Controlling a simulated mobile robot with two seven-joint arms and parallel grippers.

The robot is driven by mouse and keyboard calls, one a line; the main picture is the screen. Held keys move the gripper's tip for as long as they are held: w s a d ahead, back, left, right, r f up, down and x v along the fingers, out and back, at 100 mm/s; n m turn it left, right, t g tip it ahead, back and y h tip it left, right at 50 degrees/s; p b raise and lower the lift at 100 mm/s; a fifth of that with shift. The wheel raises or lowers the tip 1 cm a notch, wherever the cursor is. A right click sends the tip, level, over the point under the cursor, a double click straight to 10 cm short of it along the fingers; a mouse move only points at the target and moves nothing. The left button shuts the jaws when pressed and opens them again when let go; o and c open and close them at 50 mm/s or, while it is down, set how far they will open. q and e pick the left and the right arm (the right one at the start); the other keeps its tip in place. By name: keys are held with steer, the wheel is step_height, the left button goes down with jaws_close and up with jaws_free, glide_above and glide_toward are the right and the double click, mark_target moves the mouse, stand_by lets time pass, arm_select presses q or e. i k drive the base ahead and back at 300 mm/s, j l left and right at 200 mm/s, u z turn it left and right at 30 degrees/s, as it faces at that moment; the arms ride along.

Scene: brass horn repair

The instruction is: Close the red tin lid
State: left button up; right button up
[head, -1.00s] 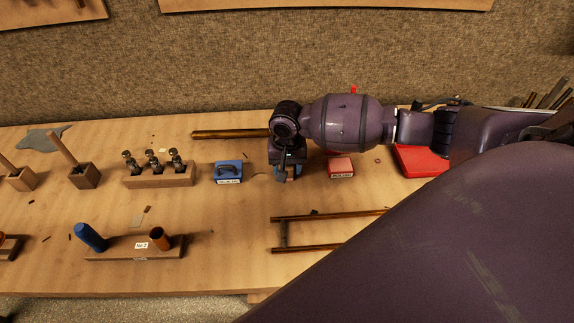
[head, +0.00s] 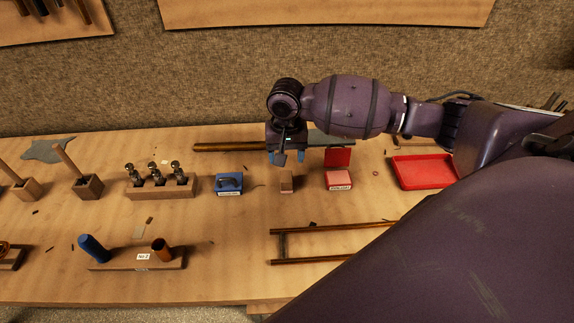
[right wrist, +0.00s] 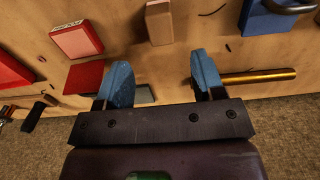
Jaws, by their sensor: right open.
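The small red tin (head: 338,181) stands on the workbench, a pale label on its front. Its red lid (head: 338,158) is open, raised at the tin's back edge. In the right wrist view the tin (right wrist: 78,41) is at upper left, with the lid (right wrist: 84,78) beside the left blue finger; I cannot tell whether they touch. My right gripper (head: 286,158) is open and empty, left of the lid and above the bench. Its two blue fingers also show in the right wrist view (right wrist: 163,79). My left gripper is not in view.
A small wooden block (head: 286,182) lies in front of my right gripper. A blue tin (head: 229,184) is to its left, a red tray (head: 423,172) to the right. A brass rod (head: 228,147) lies behind; a brass slide frame (head: 325,228) lies in front.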

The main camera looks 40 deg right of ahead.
mark_target(334, 157)
steer(key=k, duration=1)
